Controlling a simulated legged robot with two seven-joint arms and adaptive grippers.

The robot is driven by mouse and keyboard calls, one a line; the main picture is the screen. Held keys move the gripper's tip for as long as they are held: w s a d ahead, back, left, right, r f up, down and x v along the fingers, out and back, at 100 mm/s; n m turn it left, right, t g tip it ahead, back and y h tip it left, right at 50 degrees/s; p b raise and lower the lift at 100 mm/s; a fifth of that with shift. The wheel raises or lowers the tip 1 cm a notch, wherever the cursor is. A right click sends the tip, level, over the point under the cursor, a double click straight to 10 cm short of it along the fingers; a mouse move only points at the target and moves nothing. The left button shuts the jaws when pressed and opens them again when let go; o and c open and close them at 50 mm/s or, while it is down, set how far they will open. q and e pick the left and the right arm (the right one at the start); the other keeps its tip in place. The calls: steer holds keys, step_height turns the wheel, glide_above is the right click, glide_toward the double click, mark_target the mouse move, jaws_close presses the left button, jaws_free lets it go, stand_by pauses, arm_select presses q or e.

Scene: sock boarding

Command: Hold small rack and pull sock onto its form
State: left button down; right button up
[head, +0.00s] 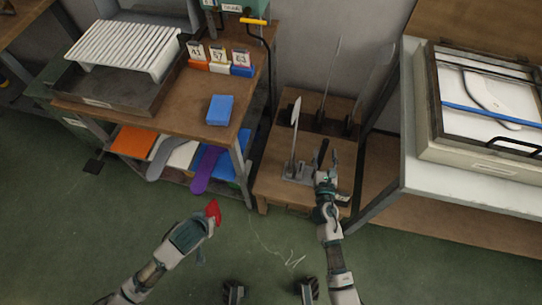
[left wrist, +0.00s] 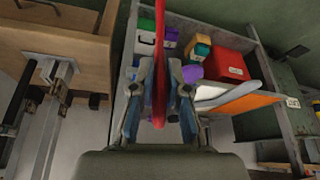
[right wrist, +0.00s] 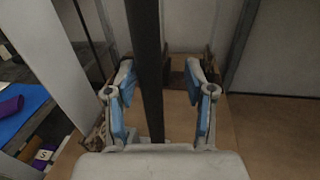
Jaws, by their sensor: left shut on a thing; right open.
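My left gripper (head: 207,222) is shut on a red sock (head: 213,210), above the floor in front of the brown bench. In the left wrist view the sock (left wrist: 160,60) stands as a thin red strip between the fingers. The small rack (head: 299,173) sits on the low wooden table, with an upright pale form (head: 295,135) and a shorter dark post (head: 323,153). My right gripper (head: 324,180) is at the rack's right side, by the dark post. In the right wrist view it is open, with a dark upright bar (right wrist: 146,60) between its fingers; contact cannot be told.
Taller thin forms (head: 331,80) stand behind on the low table (head: 275,190). The brown bench (head: 140,115) at left holds a white slatted rack, a blue block (head: 220,109) and numbered cards. A boxed press (head: 485,100) stands at right. Green floor lies open in front.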

arm_select(q)
steer(key=shift+a+f, duration=0.2)
steer(key=shift+a, duration=0.2)
arm_select(e)
steer(key=shift+w+a, duration=0.35)
steer(key=shift+w, duration=0.05)
steer(key=shift+w+a+r, duration=0.2)
steer(key=shift+a+r, duration=0.05)
steer(key=shift+a, duration=0.3)
steer(key=shift+d, duration=0.2)
steer(key=shift+d+f, duration=0.1)
steer(key=shift+d, duration=0.2)
steer(key=c, duration=0.3)
steer(key=shift+d+f, duration=0.1)
steer(key=shift+d, duration=0.25)
jaws_close()
steer(key=shift+a, duration=0.7)
arm_select(q)
steer(key=shift+d, duration=0.1)
arm_select(e)
steer(key=shift+d, duration=0.5)
arm_select(q)
steer(key=shift+a+f, duration=0.1)
steer(key=shift+a, duration=0.25)
arm_select(e)
steer(key=shift+a+r, duration=0.2)
steer(key=shift+a, duration=0.15)
